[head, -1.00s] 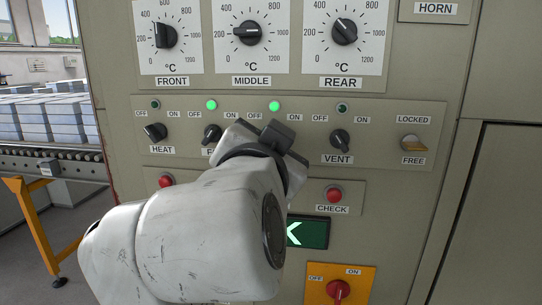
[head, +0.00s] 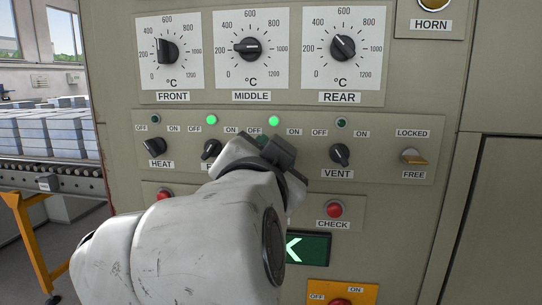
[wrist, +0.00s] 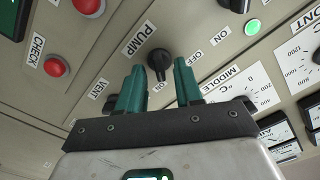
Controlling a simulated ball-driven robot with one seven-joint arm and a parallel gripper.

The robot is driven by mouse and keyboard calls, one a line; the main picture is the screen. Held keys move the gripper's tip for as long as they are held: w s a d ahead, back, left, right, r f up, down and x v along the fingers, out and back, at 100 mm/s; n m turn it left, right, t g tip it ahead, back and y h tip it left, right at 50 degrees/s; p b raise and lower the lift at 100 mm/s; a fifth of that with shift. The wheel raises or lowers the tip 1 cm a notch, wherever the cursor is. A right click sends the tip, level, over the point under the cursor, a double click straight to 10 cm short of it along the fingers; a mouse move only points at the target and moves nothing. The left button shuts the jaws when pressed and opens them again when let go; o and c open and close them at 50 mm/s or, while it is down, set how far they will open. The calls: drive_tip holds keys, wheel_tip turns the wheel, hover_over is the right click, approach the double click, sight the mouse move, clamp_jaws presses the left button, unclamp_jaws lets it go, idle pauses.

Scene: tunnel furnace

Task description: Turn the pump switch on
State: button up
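The pump switch (wrist: 158,58) is a black rotary knob beside the PUMP label (wrist: 139,39) in the wrist view. Its pointer lies toward the bottom of that picture, between the fingertips. My gripper (wrist: 159,68) is open, with one teal finger on either side of the knob's lower part. I cannot tell whether the fingers touch it. In the head view my gripper hides the pump knob and its label. The lamp (head: 274,121) above that spot is lit green.
The vent knob (head: 340,154) is to the right and the heat knob (head: 154,146) to the left. A partly covered knob (head: 211,149) sits close left of my gripper. Red buttons, including the check button (head: 335,209), are below. Temperature dials (head: 249,47) are above.

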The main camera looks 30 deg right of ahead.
drive_tip(key=v, duration=1)
drive_tip(key=shift+s+a+b, duration=0.2)
drive_tip(key=shift+s+b, duration=0.15)
drive_tip(key=w+d+f+n+g+y+p, duration=0.1)
drive_tip(key=d+f+n+g+y, duration=0.15)
drive_tip(key=f, duration=0.65)
drive_tip(key=w+d+f+n+g+y+p, duration=0.15)
drive_tip(key=d+f+n, duration=0.25)
drive_tip(key=f, duration=0.5)
drive_tip(key=w+d+f+n+g+y+p, duration=0.1)
drive_tip(key=d+f+n+p, duration=0.15)
drive_tip(key=f, duration=0.65)
drive_tip(key=s+d+f+n+g+y+p, duration=0.1)
drive_tip(key=s+f+g, duration=0.3)
drive_tip(key=s+f, duration=0.6)
drive_tip(key=s+d+f+n+g+y+p, duration=0.1)
drive_tip(key=s+d+f+n+g+y, duration=0.3)
drive_tip(key=s+f, duration=0.7)
drive_tip(key=s, duration=0.2)
drive_tip(key=shift+s+f+g+p, duration=0.3)
drive_tip(key=shift+s+f+p, duration=0.05)
drive_tip(key=shift+s, duration=0.05)
